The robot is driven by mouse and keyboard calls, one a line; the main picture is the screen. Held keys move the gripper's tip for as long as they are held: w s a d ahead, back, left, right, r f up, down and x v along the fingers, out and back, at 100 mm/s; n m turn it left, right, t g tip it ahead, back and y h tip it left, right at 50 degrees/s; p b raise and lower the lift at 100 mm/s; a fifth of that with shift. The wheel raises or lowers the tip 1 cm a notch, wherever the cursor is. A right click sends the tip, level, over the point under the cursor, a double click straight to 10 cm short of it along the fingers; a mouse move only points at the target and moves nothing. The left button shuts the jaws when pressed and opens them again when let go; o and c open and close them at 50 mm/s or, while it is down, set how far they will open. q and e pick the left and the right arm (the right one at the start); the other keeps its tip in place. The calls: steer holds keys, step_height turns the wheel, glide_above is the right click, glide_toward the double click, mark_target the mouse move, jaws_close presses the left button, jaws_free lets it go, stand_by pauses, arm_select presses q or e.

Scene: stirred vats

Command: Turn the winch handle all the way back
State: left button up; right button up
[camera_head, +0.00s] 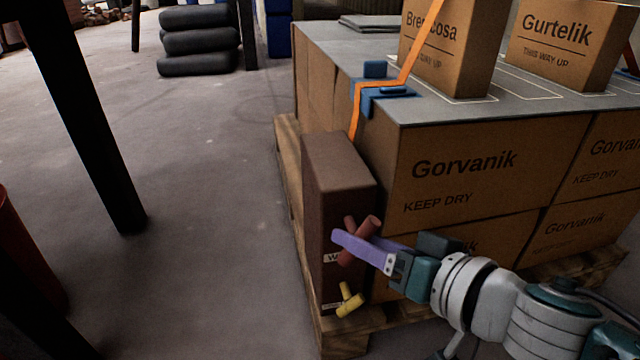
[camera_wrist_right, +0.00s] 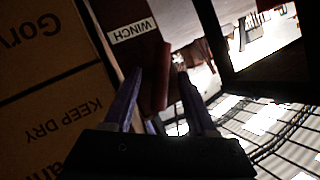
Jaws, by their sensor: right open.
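The winch is a tall brown box (camera_head: 338,160) at the near left corner of the loaded pallet. Its white label (camera_wrist_right: 132,30) reads WINCH, upside down in the right wrist view. A red handle (camera_head: 367,228) with crossed bars is on its front. My right gripper (camera_head: 345,240) has purple fingers and is at the red handle. In the right wrist view the fingers are apart, with a red handle bar (camera_wrist_right: 162,75) between them; I cannot tell whether they touch it. A yellow handle (camera_head: 348,301) is lower on the box. My left gripper is not in view.
Gorvanik cartons (camera_head: 470,165) fill the wooden pallet (camera_head: 345,340) behind the winch. An orange strap (camera_head: 420,50) runs over the grey top through a blue piece (camera_head: 388,98). Dark posts (camera_head: 85,110) stand at left. The floor (camera_head: 210,200) between is clear.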

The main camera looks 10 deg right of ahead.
steer(key=shift+w+a+f, duration=0.3)
steer(key=shift+w, duration=0.25)
jaws_close()
